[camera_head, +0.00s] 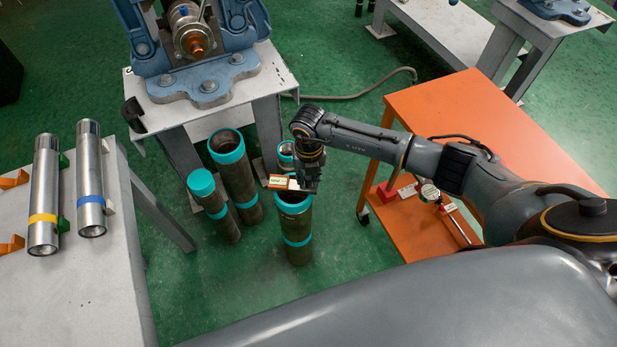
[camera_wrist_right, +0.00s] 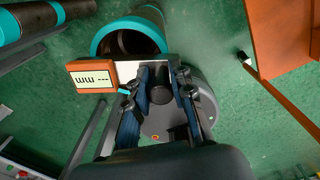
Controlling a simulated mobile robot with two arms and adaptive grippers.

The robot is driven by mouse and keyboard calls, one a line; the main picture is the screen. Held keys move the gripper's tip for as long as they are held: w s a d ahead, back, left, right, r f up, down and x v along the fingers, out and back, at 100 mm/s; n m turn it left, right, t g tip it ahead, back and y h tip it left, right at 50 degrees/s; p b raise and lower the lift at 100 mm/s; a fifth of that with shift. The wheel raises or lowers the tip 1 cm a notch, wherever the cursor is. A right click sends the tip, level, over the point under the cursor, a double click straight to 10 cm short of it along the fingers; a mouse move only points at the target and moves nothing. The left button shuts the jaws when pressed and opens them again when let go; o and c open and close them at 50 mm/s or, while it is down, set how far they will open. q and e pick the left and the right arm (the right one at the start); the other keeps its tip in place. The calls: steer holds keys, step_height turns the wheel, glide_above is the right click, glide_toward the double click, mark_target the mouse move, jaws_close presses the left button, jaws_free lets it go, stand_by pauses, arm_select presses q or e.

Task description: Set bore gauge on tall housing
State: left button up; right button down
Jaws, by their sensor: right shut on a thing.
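My right gripper (camera_head: 306,184) is shut on the bore gauge, an orange box with a pale display (camera_head: 280,182) joined to a light bar. In the right wrist view the gauge (camera_wrist_right: 92,76) sits left of my fingers (camera_wrist_right: 160,84), its display facing the camera. The gauge is at the mouth of a dark pipe housing with turquoise bands (camera_head: 297,235); I cannot tell whether it touches the rim. A turquoise-rimmed mouth (camera_wrist_right: 128,30) shows just beyond it in the wrist view. Another open, long housing (camera_head: 238,175) stands to the left. My left gripper is out of view.
A turquoise-capped housing (camera_head: 214,205) and a smaller ring-topped one (camera_head: 286,152) stand close by. A blue vise (camera_head: 205,85) is on a grey bench behind. An orange cart (camera_head: 480,120) with a dial tool (camera_head: 430,192) is right. Metal tubes (camera_head: 90,185) lie on the left table.

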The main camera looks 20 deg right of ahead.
steer(key=shift+f, duration=0.3)
stand_by(0.4)
steer(key=c, duration=1.1)
jaws_free()
steer(key=shift+o, duration=0.2)
steer(key=shift+r+p, duration=2.65)
steer(key=shift+r, duration=0.85)
